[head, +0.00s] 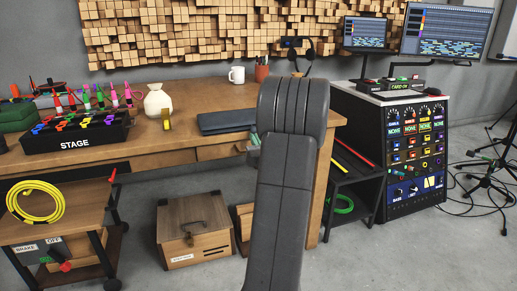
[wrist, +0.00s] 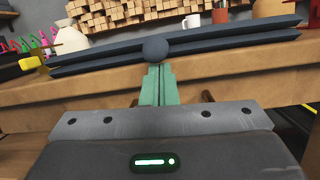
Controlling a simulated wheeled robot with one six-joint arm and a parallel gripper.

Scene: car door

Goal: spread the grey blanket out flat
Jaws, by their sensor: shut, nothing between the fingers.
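The grey blanket (head: 228,122) lies folded on the wooden workbench, a flat dark blue-grey bundle partly hidden behind my arm. In the wrist view the blanket (wrist: 240,40) is seen edge-on as dark stacked layers along the bench's front edge. A round dark knob (wrist: 155,50) shows at the middle of its near edge. My gripper (wrist: 157,70) has its green fingers together and empty, just below the knob; I cannot tell if they touch it. In the head view only a bit of green of my gripper (head: 254,139) shows beside my arm.
The workbench (head: 195,97) also bears a pale sack (head: 158,103), a white mug (head: 236,75), a pencil cup (head: 261,71) and a black STAGE box (head: 75,137). A wheeled cart (head: 75,222) stands at left, an equipment rack (head: 405,150) at right. Bare bench top lies behind the blanket.

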